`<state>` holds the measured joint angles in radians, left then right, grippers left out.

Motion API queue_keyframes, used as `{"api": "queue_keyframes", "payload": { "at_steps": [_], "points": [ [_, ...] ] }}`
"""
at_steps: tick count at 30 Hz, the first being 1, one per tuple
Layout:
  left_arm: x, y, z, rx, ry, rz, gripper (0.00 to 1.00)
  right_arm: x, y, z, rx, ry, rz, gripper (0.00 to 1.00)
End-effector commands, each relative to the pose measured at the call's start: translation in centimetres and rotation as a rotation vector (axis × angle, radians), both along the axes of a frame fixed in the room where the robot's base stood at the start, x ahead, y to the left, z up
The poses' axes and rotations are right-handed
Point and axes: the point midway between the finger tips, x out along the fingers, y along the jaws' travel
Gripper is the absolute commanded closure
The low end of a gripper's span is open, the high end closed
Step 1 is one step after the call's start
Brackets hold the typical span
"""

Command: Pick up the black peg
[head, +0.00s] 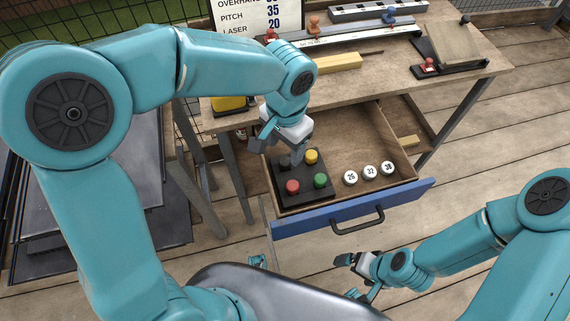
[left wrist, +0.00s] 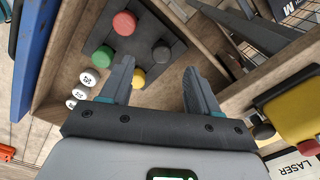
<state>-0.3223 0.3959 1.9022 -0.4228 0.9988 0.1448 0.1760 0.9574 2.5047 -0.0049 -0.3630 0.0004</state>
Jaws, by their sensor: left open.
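A black holder (head: 302,197) lies at the left of the open drawer and bears a red, a green and a yellow peg. The black peg (left wrist: 161,52) stands in the holder's corner in the left wrist view, beside the yellow peg (left wrist: 139,78). In the head view it is hard to make out beside my fingers. My left gripper (head: 290,155) is open and empty above the holder, pointing down. In the left wrist view the black peg shows between and beyond its two fingertips (left wrist: 158,65), apart from them. My right gripper (head: 352,275) is low in front of the drawer, apparently open and empty.
The drawer (head: 400,195) has a blue front with a black handle. White numbered discs (head: 370,172) stand right of the holder. The workbench (head: 375,75) above carries a wooden block (head: 338,63), a ruler rail and a clamp. A yellow tool (head: 228,103) is left of the drawer.

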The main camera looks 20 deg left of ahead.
Motion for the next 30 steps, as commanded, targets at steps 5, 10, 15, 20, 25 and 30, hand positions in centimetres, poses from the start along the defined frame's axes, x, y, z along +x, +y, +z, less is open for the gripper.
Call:
{"api": "queue_keyframes", "payload": {
  "at_steps": [5, 10, 15, 20, 25, 30],
  "points": [
    [0.2, 0.0, -1.5, 0.001, 0.002, 0.000, 0.39, 0.0, 0.0, -0.4, 0.000, 0.000, 0.000, 0.00],
    [0.5, 0.2, -4.2, 0.001, 0.005, 0.001, 0.39, 0.0, 0.0, -1.1, 0.000, 0.000, 0.000, 0.00],
    [0.7, 0.3, -6.2, 0.001, 0.002, 0.001, 0.39, 0.0, 0.0, -1.6, 0.000, 0.000, 0.000, 0.00],
    [0.7, 0.3, -6.4, 0.000, 0.000, 0.001, 0.39, 0.0, 0.0, -1.5, 0.000, 0.000, 0.000, 0.00],
    [0.7, 0.3, -6.4, 0.000, 0.000, 0.000, 0.58, 0.0, 0.0, -1.5, 0.000, 0.000, 0.000, 0.00],
    [0.7, 0.3, -6.4, 0.000, 0.000, 0.000, 0.98, 0.0, 0.0, -1.5, 0.000, 0.000, 0.000, 0.00]
  ]
}}
